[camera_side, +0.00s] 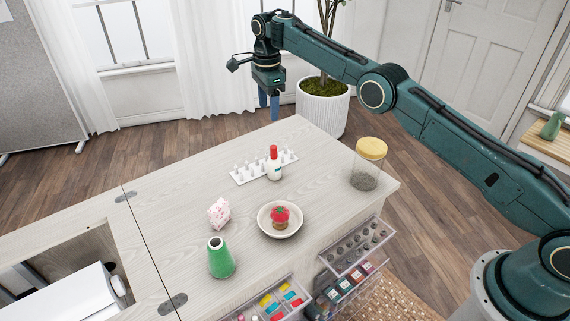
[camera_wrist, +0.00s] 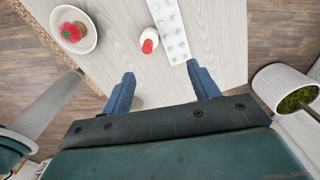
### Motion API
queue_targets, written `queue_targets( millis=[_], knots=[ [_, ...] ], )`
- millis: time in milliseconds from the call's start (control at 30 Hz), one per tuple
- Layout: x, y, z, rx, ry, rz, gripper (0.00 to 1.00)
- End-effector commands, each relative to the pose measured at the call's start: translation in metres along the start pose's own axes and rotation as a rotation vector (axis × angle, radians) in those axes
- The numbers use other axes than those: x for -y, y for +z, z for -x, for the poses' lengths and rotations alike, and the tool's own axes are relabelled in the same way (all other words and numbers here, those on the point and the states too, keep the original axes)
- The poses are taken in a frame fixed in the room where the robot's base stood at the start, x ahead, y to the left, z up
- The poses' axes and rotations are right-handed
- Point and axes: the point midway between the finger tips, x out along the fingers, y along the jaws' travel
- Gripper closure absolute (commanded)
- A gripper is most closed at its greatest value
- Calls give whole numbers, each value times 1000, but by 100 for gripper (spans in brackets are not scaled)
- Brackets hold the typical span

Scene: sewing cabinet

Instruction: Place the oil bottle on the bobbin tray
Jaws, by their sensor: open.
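The oil bottle (camera_side: 274,168) is white with a red cap and stands upright on the cabinet top. In the wrist view the bottle (camera_wrist: 148,42) is seen from above, beside the long side of the bobbin tray. The bobbin tray (camera_side: 239,179) is a white strip with rows of short pegs, also in the wrist view (camera_wrist: 172,30). The bottle stands close to the tray; whether they touch I cannot tell. My gripper (camera_side: 268,100) is high beyond the cabinet's far edge. In the wrist view its two blue fingers (camera_wrist: 160,74) are spread and empty, apart from the bottle.
A bowl (camera_side: 261,226) with a red-topped pincushion, a green thread cone (camera_side: 220,260) and a pink-white lump (camera_side: 219,212) stand nearer. A glass jar (camera_side: 366,176) with a yellow lid is at the right edge. Open drawers (camera_side: 352,250) jut out in front. A potted plant (camera_side: 322,105) stands behind.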

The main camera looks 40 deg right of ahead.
Motion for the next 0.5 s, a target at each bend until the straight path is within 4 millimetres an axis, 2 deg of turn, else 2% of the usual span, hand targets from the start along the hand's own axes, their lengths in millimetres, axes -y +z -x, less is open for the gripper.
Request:
queue_targets(
  millis=[267, 500],
  knots=[
    [-8, -9, 51, 10, -40, 133, 40],
    [-31, -24, 108, 13, -89, 310, 40]
  ],
)
